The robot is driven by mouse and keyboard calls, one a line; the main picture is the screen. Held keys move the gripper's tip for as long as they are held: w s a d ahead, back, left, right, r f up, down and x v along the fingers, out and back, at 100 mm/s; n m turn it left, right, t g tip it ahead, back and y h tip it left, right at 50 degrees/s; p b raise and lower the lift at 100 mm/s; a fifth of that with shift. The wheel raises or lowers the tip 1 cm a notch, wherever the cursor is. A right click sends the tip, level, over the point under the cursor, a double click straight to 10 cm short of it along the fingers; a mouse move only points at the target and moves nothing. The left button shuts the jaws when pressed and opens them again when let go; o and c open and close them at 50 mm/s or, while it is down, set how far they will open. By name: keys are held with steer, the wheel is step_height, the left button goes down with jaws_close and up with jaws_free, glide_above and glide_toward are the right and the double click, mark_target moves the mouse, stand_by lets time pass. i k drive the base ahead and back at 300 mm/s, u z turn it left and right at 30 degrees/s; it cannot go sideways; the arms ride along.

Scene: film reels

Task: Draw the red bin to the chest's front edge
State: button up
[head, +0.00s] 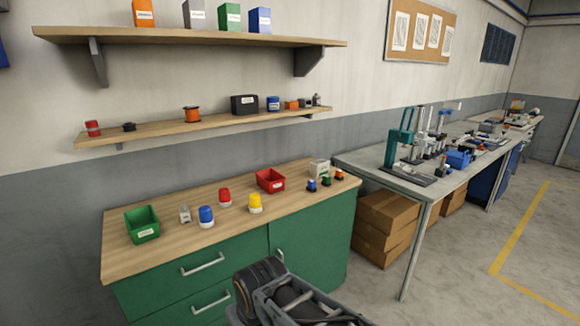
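The red bin (269,187) is a small open-topped box with a white label on its front. It stands upright on the wooden top (165,253) of the green chest (309,243), toward the back right and well behind the front edge. Part of my arm shows at the bottom centre, in front of the chest and apart from the bin. My gripper's fingers are not in view.
A green bin (142,233) stands at the left of the top. Blue (206,220), red (224,200) and yellow (255,207) capped jars stand between the bins. Small bottles and a pale box (319,168) stand at right. A shelf (170,129) hangs behind.

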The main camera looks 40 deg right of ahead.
mark_target(271, 181)
steer(key=k, duration=0.95)
steer(key=z, duration=0.35)
steer(key=i, duration=0.35)
steer(key=z, duration=1.05)
steer(key=i, duration=1.8)
steer(key=u, duration=0.95)
steer(key=i, duration=0.75)
steer(key=u, duration=0.85)
